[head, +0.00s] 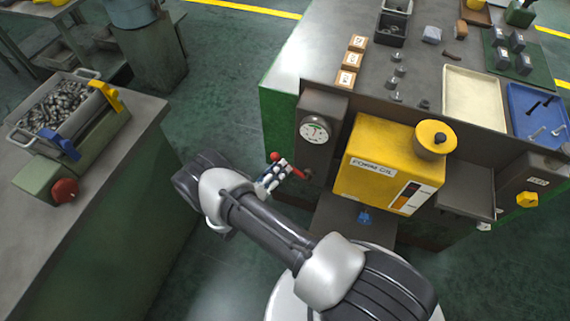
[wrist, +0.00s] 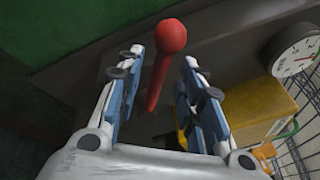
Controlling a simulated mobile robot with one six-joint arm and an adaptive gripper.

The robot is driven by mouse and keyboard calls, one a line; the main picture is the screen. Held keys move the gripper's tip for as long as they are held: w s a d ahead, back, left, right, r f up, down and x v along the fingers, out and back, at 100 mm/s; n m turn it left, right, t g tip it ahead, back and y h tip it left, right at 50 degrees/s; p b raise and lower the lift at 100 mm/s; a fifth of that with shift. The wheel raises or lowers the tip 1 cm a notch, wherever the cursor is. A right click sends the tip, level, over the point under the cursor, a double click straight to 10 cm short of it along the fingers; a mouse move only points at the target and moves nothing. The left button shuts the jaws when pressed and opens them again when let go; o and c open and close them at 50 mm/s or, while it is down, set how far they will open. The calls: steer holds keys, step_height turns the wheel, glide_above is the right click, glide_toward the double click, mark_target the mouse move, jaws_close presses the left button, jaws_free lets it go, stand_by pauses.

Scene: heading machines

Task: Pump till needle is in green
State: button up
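The red pump lever (head: 276,157) sticks out to the left from the dark panel below the gauge. Its round knob and shaft (wrist: 168,45) also show in the wrist view. My gripper (head: 270,178) is at the lever. In the wrist view its fingers (wrist: 164,60) stand apart on either side of the lever, with visible gaps, and the knob sits around and past the fingertips. The white dial gauge (head: 314,130) is on the panel above the lever, with a green band on its face. It also shows partly in the wrist view (wrist: 297,54). The needle's exact reading is too small to tell.
A yellow oil box (head: 372,185) with a round cap (head: 433,140) stands right of the lever. A grey bench top (head: 318,45) with trays and small parts lies above. A left bench (head: 110,165) holds a bin of metal parts. Open floor lies between the benches.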

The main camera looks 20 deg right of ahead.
steer(key=shift+x, duration=1.75)
steer(key=shift+c, duration=0.6)
jaws_close()
